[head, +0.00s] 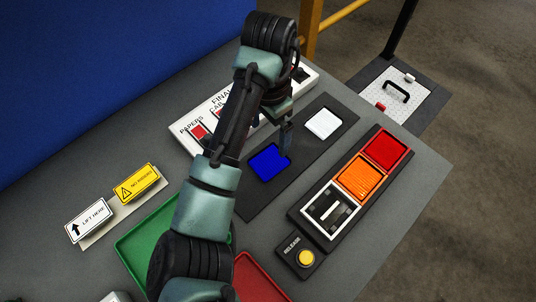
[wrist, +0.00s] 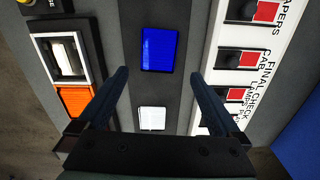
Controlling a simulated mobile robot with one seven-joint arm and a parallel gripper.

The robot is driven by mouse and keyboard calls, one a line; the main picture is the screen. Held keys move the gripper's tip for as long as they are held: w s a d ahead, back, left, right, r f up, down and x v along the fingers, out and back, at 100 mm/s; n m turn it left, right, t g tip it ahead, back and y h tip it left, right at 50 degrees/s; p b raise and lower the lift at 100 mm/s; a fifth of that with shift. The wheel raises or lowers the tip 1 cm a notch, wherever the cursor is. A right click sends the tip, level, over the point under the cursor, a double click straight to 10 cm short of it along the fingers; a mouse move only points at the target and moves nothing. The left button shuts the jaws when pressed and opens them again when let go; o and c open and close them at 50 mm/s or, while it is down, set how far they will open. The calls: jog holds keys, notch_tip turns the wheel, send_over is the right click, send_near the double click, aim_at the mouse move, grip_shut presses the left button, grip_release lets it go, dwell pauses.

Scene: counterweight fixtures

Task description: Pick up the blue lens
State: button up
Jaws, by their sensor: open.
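The blue lens (head: 268,162) is a flat blue square lying on a dark strip on the grey bench. It also shows in the wrist view (wrist: 159,49), ahead of the fingers and near the middle. My gripper (wrist: 158,82) is open and empty, with its two fingers spread wide on either side of the strip. In the head view my gripper (head: 286,135) hangs above the strip, just right of the blue lens, between it and the white lens. The white lens (head: 323,123) lies on the same strip and shows in the wrist view (wrist: 152,118) between the fingers.
A black fixture holds a red lens (head: 385,149), an orange lens (head: 360,179) and an uncovered white-framed slot (head: 330,210). A yellow release button (head: 306,258) sits below it. A white switch panel (head: 187,138) stands behind my arm. Green (head: 134,246) and red (head: 258,278) trays lie in front.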

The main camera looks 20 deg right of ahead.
send_over(269, 160)
jog(key=f, duration=0.4)
jog(key=shift+w+d+f+p, duration=0.1)
jog(key=shift+d+f+p, duration=0.1)
jog(key=shift+f+p, duration=0.1)
jog(key=shift+a+f+p, duration=0.15)
jog(key=shift+f+p, duration=0.3)
jog(key=shift+f, duration=2.5)
jog(key=c, duration=1.1)
jog(key=shift+r, duration=0.1)
